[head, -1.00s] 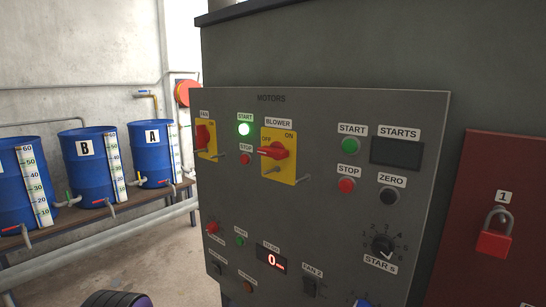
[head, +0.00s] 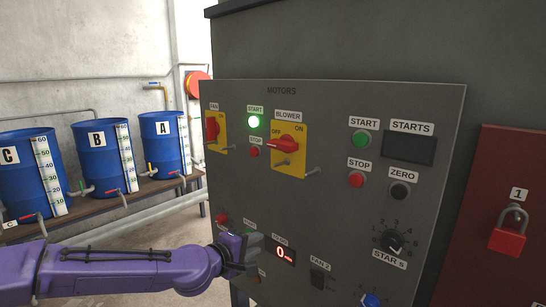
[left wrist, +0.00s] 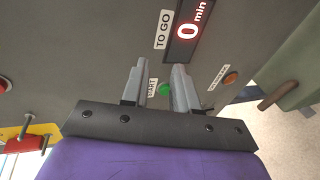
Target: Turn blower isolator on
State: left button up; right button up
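The blower isolator (head: 288,146) is a red handle on a yellow plate marked OFF at left and ON at right, on the grey motor panel. Its handle lies roughly level, its end pointing left toward OFF. My left gripper (head: 247,254) is low in front of the panel, below and left of the isolator and apart from it. In the left wrist view my left gripper (left wrist: 159,80) has its fingers apart with nothing between them; a green START button (left wrist: 165,89) shows behind the gap. My right gripper is not in view.
The fan isolator (head: 212,130) is left of the blower one. Metal pegs stick out near both, including one (head: 312,172) at the blower plate's lower right. A red padlock (head: 508,238) hangs at right; blue drums (head: 160,145) stand at left.

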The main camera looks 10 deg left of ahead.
pick_arm(q)
notch_tip(320, 180, up, 14)
jog(key=w+a+t+h, duration=0.2)
jog(key=h, duration=0.1)
jog(key=m+g+h, duration=0.5)
jog(key=m, duration=0.1)
send_near(276, 146)
jog(key=p+x, duration=0.3)
jog(key=x, duration=0.6)
jog(key=shift+w, duration=0.1)
grip_shut()
